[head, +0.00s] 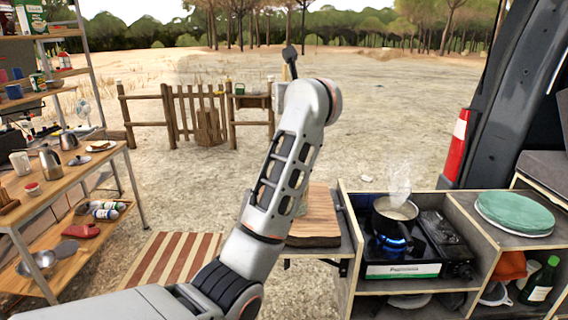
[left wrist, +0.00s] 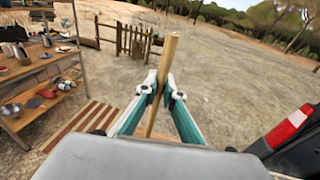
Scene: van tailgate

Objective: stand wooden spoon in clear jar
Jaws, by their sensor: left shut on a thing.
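In the left wrist view, a plain wooden stick, the wooden spoon (left wrist: 169,58), stands tilted between the fingertips of my left gripper (left wrist: 161,90). The gripper is shut on it, with a length showing above the fingers and some below. The end of the spoon past the top of the shaft shows no clear bowl. In the head view my left arm rises through the middle and hides most of its gripper. I cannot make out the clear jar in either view. My right gripper is in neither view.
A wooden board (head: 315,222) lies on the counter behind my arm. Right of it a pan (head: 395,211) steams on a lit gas stove (head: 402,268). Green plates (head: 514,212) sit on the right shelf. A wooden table (head: 75,178) with kettles stands left.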

